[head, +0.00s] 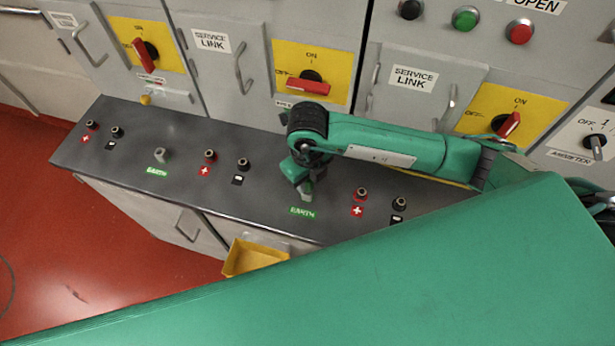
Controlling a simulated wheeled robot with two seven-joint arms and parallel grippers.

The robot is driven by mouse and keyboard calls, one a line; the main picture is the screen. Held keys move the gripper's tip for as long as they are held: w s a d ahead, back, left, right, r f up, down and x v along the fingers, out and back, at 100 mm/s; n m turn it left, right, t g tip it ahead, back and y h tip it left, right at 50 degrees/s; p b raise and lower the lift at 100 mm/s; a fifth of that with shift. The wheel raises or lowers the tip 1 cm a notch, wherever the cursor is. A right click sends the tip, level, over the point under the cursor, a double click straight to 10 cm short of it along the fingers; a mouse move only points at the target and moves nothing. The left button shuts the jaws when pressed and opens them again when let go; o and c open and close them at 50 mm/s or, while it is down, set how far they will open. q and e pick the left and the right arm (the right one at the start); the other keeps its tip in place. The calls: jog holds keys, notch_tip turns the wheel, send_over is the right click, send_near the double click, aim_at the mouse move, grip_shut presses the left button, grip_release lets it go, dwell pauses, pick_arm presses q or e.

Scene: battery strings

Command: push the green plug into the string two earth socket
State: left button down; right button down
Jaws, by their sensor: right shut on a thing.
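My right gripper (304,181) points down over the dark socket shelf, just above the lit green EARTH label (302,212) in front of the middle cabinet. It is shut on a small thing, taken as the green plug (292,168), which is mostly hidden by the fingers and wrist. The earth socket there is hidden too, so I cannot tell whether the plug touches it. Another earth socket (160,157), a grey stub, stands farther left above its own EARTH label. I cannot read string numbers. My left gripper is not in view.
Red sockets (361,194) and black sockets (400,203) stand on the shelf (130,150) beside the earth points. Cabinets with yellow switch plates (345,65) rise behind. A yellow bin (252,257) hangs below the front edge. The shelf's left part is clear of my arm.

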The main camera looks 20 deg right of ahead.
jog(key=shift+f+b, duration=0.75)
jog(key=shift+f, duration=0.2)
jog(key=c, duration=1.1)
grip_release()
jog(key=shift+o, duration=0.2)
jog(key=shift+r, duration=0.15)
